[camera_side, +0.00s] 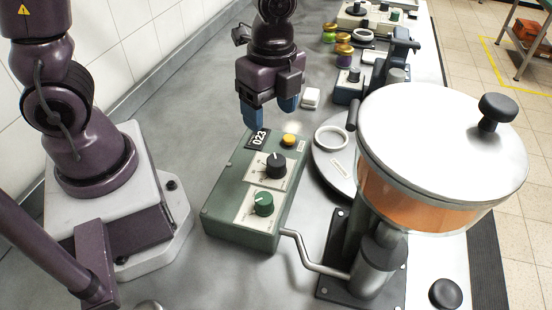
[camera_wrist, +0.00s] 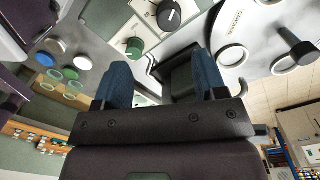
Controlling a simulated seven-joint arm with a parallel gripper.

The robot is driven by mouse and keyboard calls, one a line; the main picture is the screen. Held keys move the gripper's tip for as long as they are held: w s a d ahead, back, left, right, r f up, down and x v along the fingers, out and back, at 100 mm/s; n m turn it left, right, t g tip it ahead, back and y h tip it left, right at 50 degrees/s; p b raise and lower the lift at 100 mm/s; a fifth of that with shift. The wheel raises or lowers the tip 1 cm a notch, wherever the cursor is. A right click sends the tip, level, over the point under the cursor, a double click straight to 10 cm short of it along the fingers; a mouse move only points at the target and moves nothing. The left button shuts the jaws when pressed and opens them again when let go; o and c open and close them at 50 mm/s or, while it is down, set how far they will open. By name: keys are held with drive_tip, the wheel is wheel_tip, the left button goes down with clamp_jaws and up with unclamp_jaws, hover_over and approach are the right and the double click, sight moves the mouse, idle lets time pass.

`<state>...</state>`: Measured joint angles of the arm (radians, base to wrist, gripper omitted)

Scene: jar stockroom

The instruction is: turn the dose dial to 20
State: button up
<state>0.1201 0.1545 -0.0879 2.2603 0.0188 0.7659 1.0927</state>
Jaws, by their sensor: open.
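A green control box (camera_side: 230,212) sits on the grey bench in the side view. Its small display (camera_side: 258,138) reads 023. On its top are a black dial (camera_side: 275,165) with a white pointer line, a green dial (camera_side: 263,203) and a yellow button (camera_side: 289,140). The labels are too small to read, so I cannot tell which dial is the dose dial. My gripper (camera_side: 270,115) is open and empty, with blue fingers pointing down, above the display end of the box and apart from both dials. The wrist view shows the black dial (camera_wrist: 169,14) and green dial (camera_wrist: 133,47) beyond my fingers (camera_wrist: 162,82).
A large lidded hopper (camera_side: 437,150) with orange contents stands close to the right of the box. A bent metal pipe (camera_side: 312,258) runs between them. A round plate with a white ring (camera_side: 332,138) lies beside the box. Small jars (camera_side: 344,50) stand behind.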

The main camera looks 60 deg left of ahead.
sight(276, 160)
drive_tip(key=f+m, duration=0.1)
drive_tip(key=f, duration=0.3)
drive_tip(key=f+m, duration=0.1)
drive_tip(key=f, duration=0.3)
drive_tip(key=w+f+m, duration=0.1)
drive_tip(key=f, duration=0.3)
drive_tip(key=shift+d+f+m, duration=0.1)
drive_tip(key=shift+f+m, duration=0.25)
drive_tip(key=shift+m, duration=0.05)
drive_tip(key=c, duration=0.9)
